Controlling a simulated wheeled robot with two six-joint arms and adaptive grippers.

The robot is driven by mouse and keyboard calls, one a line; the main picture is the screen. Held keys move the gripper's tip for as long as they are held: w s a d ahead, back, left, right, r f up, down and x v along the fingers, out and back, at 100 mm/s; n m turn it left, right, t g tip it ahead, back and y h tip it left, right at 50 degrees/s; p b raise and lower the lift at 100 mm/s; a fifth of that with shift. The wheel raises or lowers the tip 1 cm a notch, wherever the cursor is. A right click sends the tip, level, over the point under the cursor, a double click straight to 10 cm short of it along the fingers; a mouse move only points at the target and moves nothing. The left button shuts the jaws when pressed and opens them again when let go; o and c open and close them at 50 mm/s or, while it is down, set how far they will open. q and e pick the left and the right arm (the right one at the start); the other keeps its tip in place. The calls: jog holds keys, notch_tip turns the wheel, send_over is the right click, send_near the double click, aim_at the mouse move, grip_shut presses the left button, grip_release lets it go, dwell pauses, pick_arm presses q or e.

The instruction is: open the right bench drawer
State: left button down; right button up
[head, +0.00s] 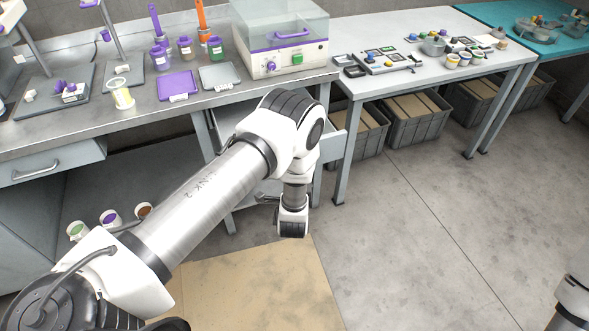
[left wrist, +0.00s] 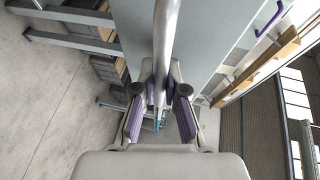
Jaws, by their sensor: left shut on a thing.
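The right bench drawer (head: 333,147) juts out from under the bench top, and its near parts are mostly hidden behind my left arm. Its grey bar handle (left wrist: 166,40) runs down the middle of the left wrist view, between the purple-padded fingers. My left gripper (left wrist: 160,95) is shut on this handle. In the head view the left gripper (head: 268,198) is small and dark, partly hidden by my wrist. Only a piece of my right arm shows at the lower right edge of the head view, and its gripper is out of frame.
The bench (head: 140,110) carries a clear-lidded machine (head: 280,35), a purple tray (head: 178,86) and several cups. A left drawer (head: 50,165) is closed. Grey crates (head: 415,118) stand under the table at right. The floor (head: 420,240) at right is clear, with a tan mat (head: 250,290) below my arm.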

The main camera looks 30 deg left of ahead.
pick_arm(q)
jog(key=c, duration=1.2)
grip_release()
jog(key=shift+d, duration=0.1)
jog(key=v, duration=1.2)
